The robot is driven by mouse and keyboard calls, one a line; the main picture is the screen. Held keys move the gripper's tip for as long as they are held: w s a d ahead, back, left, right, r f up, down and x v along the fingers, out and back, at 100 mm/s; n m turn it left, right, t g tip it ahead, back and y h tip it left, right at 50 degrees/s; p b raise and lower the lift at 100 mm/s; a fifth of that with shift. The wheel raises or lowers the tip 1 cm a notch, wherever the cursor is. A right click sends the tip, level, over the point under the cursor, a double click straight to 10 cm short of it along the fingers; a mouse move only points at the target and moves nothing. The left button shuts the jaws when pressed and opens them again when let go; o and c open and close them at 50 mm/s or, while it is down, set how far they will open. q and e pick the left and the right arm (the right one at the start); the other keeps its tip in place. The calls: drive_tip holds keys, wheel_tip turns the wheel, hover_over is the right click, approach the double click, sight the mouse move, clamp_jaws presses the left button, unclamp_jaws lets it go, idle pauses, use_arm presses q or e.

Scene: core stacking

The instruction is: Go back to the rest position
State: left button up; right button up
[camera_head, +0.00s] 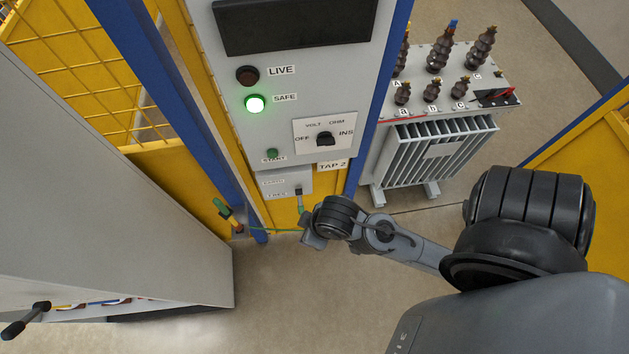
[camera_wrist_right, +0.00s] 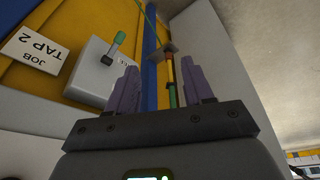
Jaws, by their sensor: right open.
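My right arm reaches in from the right in the head view, and its wrist (camera_head: 335,215) hangs in front of the control panel's lower end. In the right wrist view my right gripper (camera_wrist_right: 160,92) is open, with two purple fingers apart. A rod with red, yellow and green parts (camera_wrist_right: 170,75) shows between the fingers, beyond them. I see no contact with it. In the head view a green and yellow-handled piece (camera_head: 228,213) sits at the yellow panel, with a green wire nearby. My left gripper is not in view.
The grey control panel (camera_head: 310,90) has a lit green SAFE lamp (camera_head: 255,104), a dark LIVE lamp and a selector knob (camera_head: 324,138). A small grey lever box (camera_head: 285,184) is below. A transformer (camera_head: 440,150) stands right. A grey cabinet (camera_head: 90,170) fills the left; floor below is clear.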

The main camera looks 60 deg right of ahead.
drive_tip(key=shift+s+d+r, duration=0.15)
drive_tip(key=shift+s+r, duration=0.1)
drive_tip(key=shift+s, duration=0.3)
wheel_tip(320, 180, up, 18)
drive_tip(key=p, duration=1.8)
drive_tip(key=shift+f, duration=0.15)
